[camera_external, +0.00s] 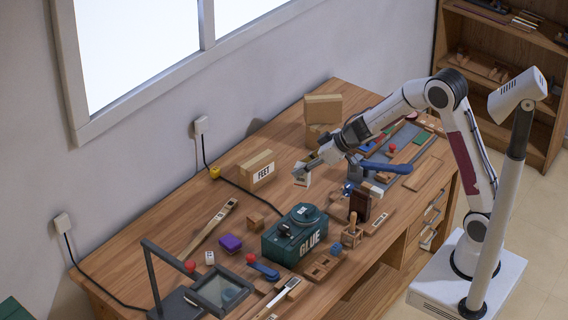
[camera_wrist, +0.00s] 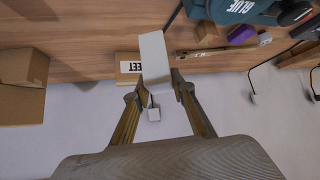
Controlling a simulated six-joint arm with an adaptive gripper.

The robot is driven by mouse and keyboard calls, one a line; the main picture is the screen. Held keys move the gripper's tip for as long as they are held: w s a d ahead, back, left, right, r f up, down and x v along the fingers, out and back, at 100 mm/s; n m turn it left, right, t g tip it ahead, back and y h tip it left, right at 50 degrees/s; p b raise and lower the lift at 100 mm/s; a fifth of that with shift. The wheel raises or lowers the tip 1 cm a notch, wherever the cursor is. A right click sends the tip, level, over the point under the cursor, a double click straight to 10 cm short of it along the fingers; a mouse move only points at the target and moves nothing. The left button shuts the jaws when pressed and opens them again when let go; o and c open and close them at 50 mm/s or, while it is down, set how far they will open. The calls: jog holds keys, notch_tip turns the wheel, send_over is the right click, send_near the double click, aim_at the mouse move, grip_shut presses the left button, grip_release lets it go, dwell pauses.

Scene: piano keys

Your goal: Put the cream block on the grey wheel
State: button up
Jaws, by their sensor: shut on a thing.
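My gripper (camera_external: 304,169) is held above the workbench, left of the blue-handled tool. It is shut on a pale cream block (camera_external: 303,180), which hangs at the fingertips clear of the bench. In the wrist view the cream block (camera_wrist: 154,58) sticks out beyond the two fingers of my gripper (camera_wrist: 160,90). I cannot pick out the grey wheel with certainty.
The green GLUE box (camera_external: 284,242) stands mid-bench, with a purple block (camera_external: 230,244) and a wooden cube (camera_external: 256,220) to its left. A dark frame stand (camera_external: 152,277) rises at front left.

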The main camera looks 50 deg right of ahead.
jog(key=s+a+r+n+g+y, duration=0.1)
jog(key=s+a+n, duration=0.1)
jog(key=a, duration=1.2)
jog(key=s+a+r+n+g+y, duration=0.1)
jog(key=s+a+n+g+y, duration=0.1)
jog(key=a, duration=1.3)
jog(key=s+a+r+n+g+y, duration=0.1)
jog(key=a+n, duration=0.4)
jog(key=a, duration=0.9)
jog(key=s+g+y, duration=0.1)
jog(key=s, duration=0.1)
jog(key=shift+s+a+n, duration=0.4)
notch_tip(320, 180, down, 6)
jog(key=shift+f, duration=0.15)
jog(key=shift+f, duration=1.85)
jog(key=shift+f, duration=0.1)
